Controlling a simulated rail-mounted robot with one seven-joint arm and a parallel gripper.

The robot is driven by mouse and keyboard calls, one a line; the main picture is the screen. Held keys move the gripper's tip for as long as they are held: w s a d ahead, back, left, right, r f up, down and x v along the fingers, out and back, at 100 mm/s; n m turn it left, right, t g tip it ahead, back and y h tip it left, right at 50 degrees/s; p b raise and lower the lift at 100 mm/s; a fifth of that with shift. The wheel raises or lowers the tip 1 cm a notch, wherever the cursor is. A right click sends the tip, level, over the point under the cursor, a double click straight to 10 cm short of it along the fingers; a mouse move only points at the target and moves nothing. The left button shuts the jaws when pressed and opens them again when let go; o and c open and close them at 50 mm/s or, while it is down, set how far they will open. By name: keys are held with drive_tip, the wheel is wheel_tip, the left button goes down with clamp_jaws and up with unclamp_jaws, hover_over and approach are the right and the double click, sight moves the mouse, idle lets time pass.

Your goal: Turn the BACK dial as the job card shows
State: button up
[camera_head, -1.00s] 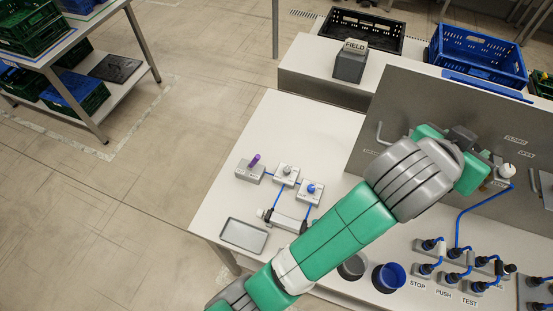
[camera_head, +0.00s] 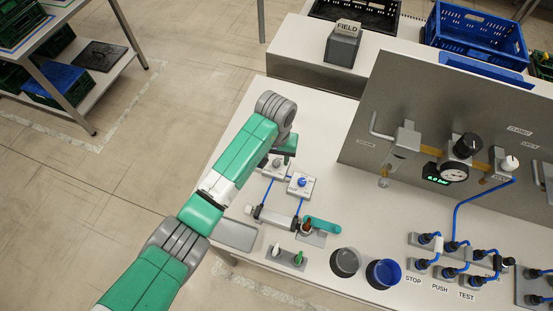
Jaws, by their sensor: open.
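Two small blocks with round knobs stand on the white table: a pale-knobbed dial block (camera_head: 274,170), partly covered by my arm, and a blue-knobbed dial block (camera_head: 301,185). I cannot read which one is labelled BACK. A panel at the right carries a black knob (camera_head: 467,145), a round gauge with a green readout (camera_head: 453,172) and a white knob (camera_head: 509,163). My wrist is over the table just behind the pale-knobbed block. My gripper's fingers are hidden below the wrist. No job card can be made out.
A small lever plate (camera_head: 287,256), a grey cup (camera_head: 345,262) and a blue cup (camera_head: 383,274) stand near the front. Several plugs with blue hoses fill the right.

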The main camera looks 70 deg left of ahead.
wheel_tip(320, 180, down, 2)
drive_tip(key=shift+f, duration=0.1)
clamp_jaws()
